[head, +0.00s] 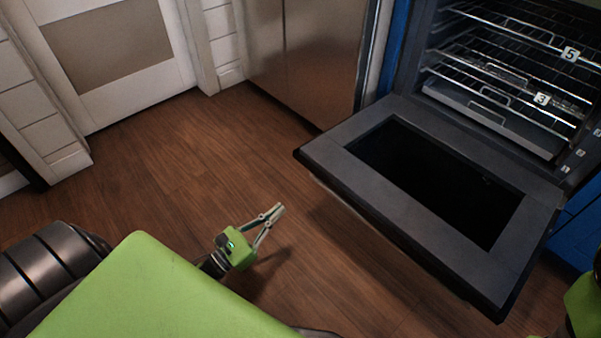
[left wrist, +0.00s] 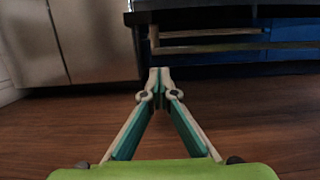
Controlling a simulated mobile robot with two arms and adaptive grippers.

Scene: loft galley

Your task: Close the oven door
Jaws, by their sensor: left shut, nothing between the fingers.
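The oven door (head: 325,150) is dark grey with a black window and hangs wide open, about level, in front of the oven cavity (head: 500,75). My left gripper (head: 278,209) is shut and empty, low over the wooden floor, to the left of the door and apart from it. In the left wrist view its closed fingertips (left wrist: 159,72) point toward the oven front. A light handle bar (left wrist: 215,46) shows beyond them under the dark door edge. At the right edge of the head view is a green part of my right arm; its fingers are out of view.
Wire racks (head: 490,70) with number tags are inside the oven. A steel cabinet (head: 320,60) stands left of the oven, with blue panels beside and below the oven. A white door (head: 120,50) is at the back left. The wooden floor (head: 170,170) between is clear.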

